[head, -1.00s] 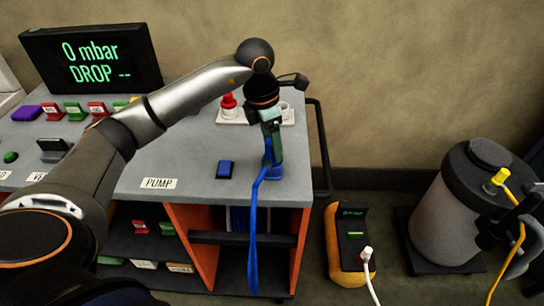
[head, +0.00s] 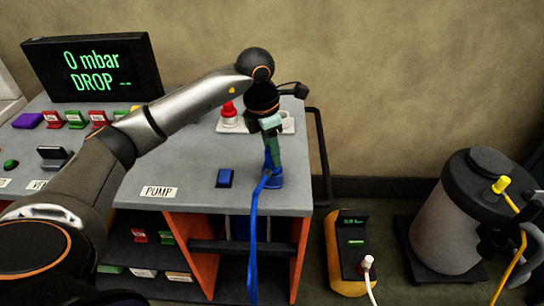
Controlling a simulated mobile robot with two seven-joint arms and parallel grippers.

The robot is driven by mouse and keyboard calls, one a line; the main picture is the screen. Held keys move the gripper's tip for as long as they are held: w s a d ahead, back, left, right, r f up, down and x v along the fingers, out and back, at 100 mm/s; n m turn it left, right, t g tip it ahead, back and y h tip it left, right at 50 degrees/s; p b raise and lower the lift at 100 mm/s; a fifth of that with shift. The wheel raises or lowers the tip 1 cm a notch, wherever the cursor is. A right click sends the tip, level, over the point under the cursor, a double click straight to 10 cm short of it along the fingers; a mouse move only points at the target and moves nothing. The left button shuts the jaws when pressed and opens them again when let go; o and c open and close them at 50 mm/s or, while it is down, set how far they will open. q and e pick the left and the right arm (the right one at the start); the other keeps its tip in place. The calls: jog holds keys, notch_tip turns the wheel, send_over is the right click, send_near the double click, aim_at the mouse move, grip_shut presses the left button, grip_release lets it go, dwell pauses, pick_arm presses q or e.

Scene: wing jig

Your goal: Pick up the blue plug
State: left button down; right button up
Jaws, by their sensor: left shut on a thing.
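The blue plug (head: 273,179) is at the right front part of the grey bench top, with its blue cable (head: 254,235) hanging down over the front edge. My left gripper (head: 272,158) points down from above and is shut on the plug. The gripper hides the upper part of the plug. I cannot tell whether the plug's bottom touches the bench top. My right gripper is not in view.
A blue pad (head: 224,178) lies left of the plug on the bench (head: 200,198). A red knob (head: 229,110) stands behind the gripper. A black rail (head: 321,155) runs along the bench's right side. A yellow-and-black device (head: 349,250) and a canister (head: 450,225) stand on the floor.

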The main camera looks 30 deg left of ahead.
pick_arm(q)
jog(key=shift+r, duration=0.65)
jog(key=s+d+r+p, duration=0.2)
jog(key=s+r, duration=1.2)
jog(key=shift+r, duration=0.35)
jog(key=shift+w, duration=0.1)
